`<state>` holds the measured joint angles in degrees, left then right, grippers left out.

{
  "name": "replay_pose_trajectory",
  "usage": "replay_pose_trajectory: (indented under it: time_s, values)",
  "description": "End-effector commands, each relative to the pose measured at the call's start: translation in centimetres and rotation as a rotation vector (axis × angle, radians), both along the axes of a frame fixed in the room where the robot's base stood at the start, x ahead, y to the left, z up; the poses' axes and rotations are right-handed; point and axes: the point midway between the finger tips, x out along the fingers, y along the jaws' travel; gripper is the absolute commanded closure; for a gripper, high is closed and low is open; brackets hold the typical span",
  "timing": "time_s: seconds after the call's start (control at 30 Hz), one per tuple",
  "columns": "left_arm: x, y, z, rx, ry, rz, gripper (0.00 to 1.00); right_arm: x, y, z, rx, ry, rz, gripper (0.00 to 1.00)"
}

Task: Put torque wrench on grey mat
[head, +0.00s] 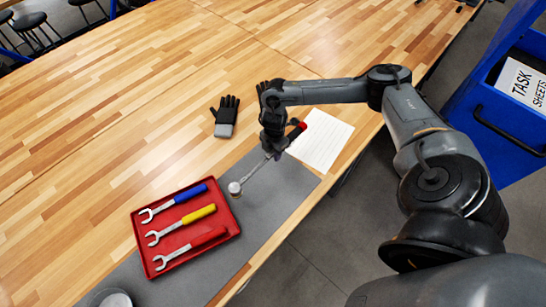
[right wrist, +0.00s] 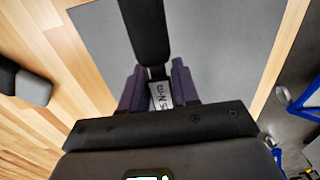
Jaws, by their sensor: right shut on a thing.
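The torque wrench (head: 252,172) has a silver shaft, a round silver head at its lower left and a dark handle with a red end. My right gripper (head: 272,151) is shut on it near where the shaft meets the handle. In the right wrist view my fingers (right wrist: 158,90) close around the marked metal part, and the black handle of the wrench (right wrist: 145,28) extends away. The grey mat (head: 285,192) lies along the table's front edge, under the wrench; it also shows in the right wrist view (right wrist: 215,40). I cannot tell whether the wrench touches the mat. My left gripper is not in view.
A red tray (head: 236,229) with blue, yellow and red-handled wrenches sits on the mat, close to the torque wrench's head. A glove (head: 225,117) and white paper (head: 322,140) lie nearby. A round metal object (head: 112,298) is at the bottom left. The far table is clear.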

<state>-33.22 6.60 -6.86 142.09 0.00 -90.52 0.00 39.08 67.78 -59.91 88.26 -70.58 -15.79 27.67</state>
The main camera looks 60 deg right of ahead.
Motion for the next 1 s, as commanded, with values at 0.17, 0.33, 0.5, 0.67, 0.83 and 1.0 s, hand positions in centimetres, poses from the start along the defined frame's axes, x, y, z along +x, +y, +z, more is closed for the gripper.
replay_pose_trajectory:
  time_s: [0.17,0.33,0.5,0.67,0.83,1.0]
  values:
    - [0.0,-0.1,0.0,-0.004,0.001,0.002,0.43,0.6,-0.3,-0.3,0.000,-0.002,0.000,1.00]
    - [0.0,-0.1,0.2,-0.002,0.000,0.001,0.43,0.6,-0.2,-1.6,0.001,0.000,-0.001,1.00]
    - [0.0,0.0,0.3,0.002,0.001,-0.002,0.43,0.6,-0.2,-3.5,0.001,0.000,-0.002,1.00]
    - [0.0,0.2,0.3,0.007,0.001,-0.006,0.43,0.6,-0.3,-4.3,0.001,-0.001,0.000,1.00]
    - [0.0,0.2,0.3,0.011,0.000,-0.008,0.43,0.6,-0.3,-4.3,0.000,-0.002,0.000,1.00]
    - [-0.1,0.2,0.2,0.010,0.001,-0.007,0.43,0.6,-0.3,-4.5,0.000,-0.002,0.000,1.00]
